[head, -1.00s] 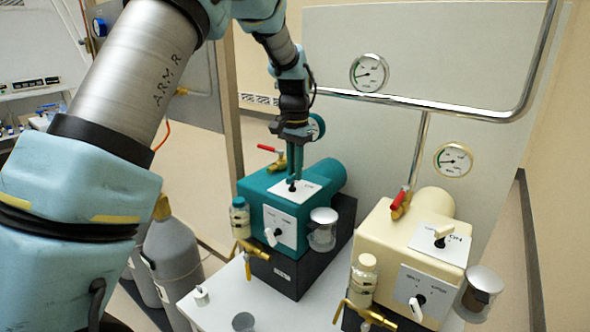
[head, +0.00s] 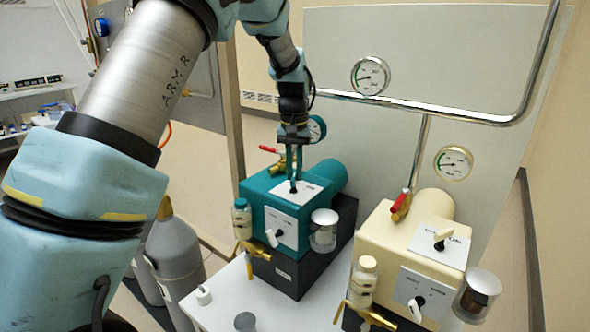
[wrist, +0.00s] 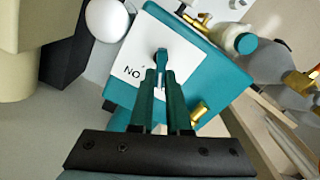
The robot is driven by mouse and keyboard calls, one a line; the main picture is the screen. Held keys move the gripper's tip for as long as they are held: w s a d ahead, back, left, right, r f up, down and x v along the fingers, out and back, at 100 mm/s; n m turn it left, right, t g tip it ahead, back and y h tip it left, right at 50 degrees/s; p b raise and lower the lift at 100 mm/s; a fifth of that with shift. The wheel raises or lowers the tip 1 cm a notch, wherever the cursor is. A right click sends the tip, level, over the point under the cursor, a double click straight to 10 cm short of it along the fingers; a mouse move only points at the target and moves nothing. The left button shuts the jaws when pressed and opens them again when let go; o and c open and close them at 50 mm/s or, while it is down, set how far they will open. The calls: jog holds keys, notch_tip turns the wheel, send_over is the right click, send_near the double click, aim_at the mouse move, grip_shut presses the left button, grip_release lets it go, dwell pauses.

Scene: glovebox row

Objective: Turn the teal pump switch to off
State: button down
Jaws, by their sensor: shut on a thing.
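The teal pump (head: 263,197) stands on a dark base on the white bench, left of a cream pump. A white plate (head: 316,187) on its top carries the switch, a small knob mostly hidden by my fingers in the head view.
The cream pump (head: 405,232) has its own top switch (head: 436,236). A capped bottle (head: 242,218), a metal cup (head: 323,230) and a brass tap (head: 256,249) crowd the teal pump's front. A back panel with gauges and pipe (head: 440,106) stands behind.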

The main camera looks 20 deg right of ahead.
aim_at(294, 175)
jog(key=shift+n, duration=0.4)
jog(key=c, duration=0.9)
grip_release()
notch_tip(294, 175, up, 11)
jog(key=shift+f+b, duration=0.1)
jog(key=shift+b, duration=0.95)
jog(key=shift+a, duration=0.1)
